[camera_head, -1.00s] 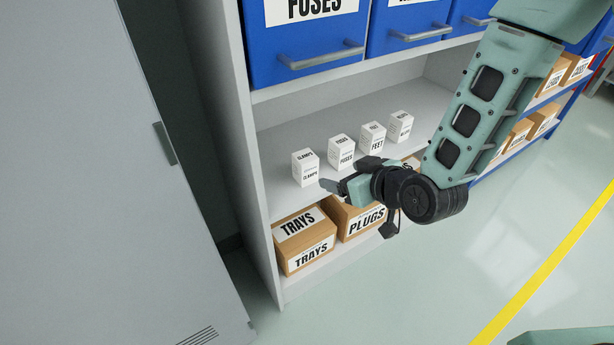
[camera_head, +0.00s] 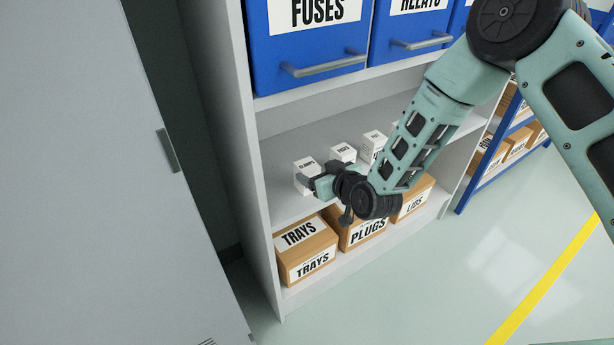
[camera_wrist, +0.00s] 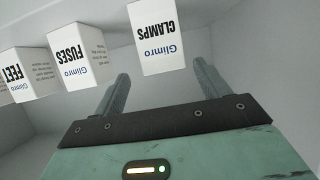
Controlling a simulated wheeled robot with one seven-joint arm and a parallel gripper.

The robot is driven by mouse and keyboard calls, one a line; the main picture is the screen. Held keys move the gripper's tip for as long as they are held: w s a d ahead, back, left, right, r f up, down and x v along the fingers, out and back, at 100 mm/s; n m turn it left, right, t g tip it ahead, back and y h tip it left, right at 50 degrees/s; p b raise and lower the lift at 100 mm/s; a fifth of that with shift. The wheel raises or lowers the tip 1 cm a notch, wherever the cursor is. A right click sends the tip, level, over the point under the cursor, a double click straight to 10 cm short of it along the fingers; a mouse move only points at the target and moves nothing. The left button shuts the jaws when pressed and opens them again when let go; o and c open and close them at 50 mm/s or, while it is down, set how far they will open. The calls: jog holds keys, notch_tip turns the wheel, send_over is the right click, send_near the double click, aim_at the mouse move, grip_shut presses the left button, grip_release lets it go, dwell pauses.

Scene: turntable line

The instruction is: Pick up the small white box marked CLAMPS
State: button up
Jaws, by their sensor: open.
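The small white box marked CLAMPS (camera_head: 305,168) stands on the middle shelf, at the left end of a row of small white boxes. In the wrist view the CLAMPS box (camera_wrist: 158,36) appears upside down, just beyond the fingertips and roughly between their lines. My gripper (camera_head: 312,181) is at the front of this box in the head view and hides part of it. In the wrist view my gripper (camera_wrist: 163,80) is open, with nothing between its two fingers. I cannot tell whether a finger touches the box.
The FUSES box (camera_wrist: 78,55) and the FEET box (camera_wrist: 27,75) stand beside it in the row. Blue drawers (camera_head: 310,45) hang above the shelf (camera_head: 290,207). Cardboard TRAYS (camera_head: 305,250) and PLUGS boxes sit below. A grey cabinet (camera_head: 90,180) stands at the left.

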jog(key=shift+a+x, duration=0.25)
jog(key=shift+x, duration=2.45)
jog(key=shift+s, duration=0.15)
jog(key=c, duration=1.2)
